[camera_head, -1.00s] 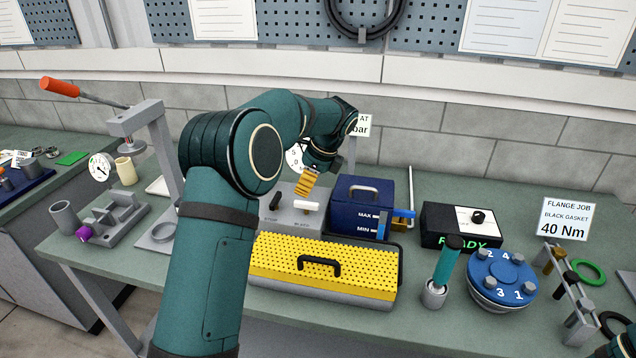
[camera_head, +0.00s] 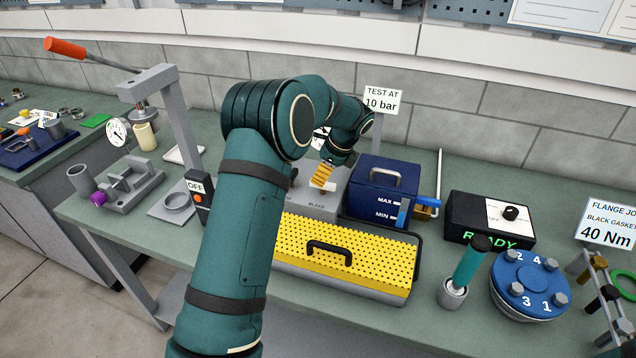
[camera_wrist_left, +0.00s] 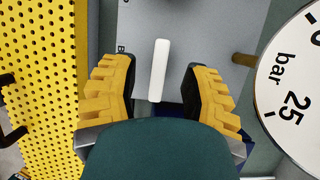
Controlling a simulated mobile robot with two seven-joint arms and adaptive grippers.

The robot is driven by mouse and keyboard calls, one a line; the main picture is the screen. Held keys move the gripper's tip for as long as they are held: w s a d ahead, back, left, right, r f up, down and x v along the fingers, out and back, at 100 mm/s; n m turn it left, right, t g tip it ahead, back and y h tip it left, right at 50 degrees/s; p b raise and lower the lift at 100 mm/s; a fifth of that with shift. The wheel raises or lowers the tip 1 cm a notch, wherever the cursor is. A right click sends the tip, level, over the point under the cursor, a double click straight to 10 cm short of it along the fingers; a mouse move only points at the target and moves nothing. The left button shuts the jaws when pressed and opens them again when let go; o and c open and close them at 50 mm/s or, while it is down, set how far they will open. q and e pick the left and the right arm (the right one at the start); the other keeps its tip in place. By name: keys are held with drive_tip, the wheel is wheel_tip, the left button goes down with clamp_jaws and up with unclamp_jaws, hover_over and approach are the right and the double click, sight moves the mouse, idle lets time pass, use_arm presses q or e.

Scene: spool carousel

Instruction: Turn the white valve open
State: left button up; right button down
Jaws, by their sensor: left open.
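The white valve handle (camera_wrist_left: 159,70) is a short white bar on the grey block (camera_wrist_left: 196,28). In the left wrist view it points lengthwise away from me, between the yellow fingers of my left gripper (camera_wrist_left: 163,82). The fingers are open, with gaps on both sides of the handle. In the head view my left gripper (camera_head: 322,175) is low over the block (camera_head: 313,207) and partly covers the handle. My left arm hides part of the block. My right gripper is out of view.
A yellow perforated case (camera_head: 345,250) with a black handle lies in front of the block. A dark blue box (camera_head: 372,178) stands right of it. A pressure gauge (camera_wrist_left: 295,85) is close to the right finger. A press (camera_head: 175,110) stands left of my arm.

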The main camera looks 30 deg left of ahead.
use_arm(q)
drive_tip(key=shift+x, duration=1.9)
clamp_jaws()
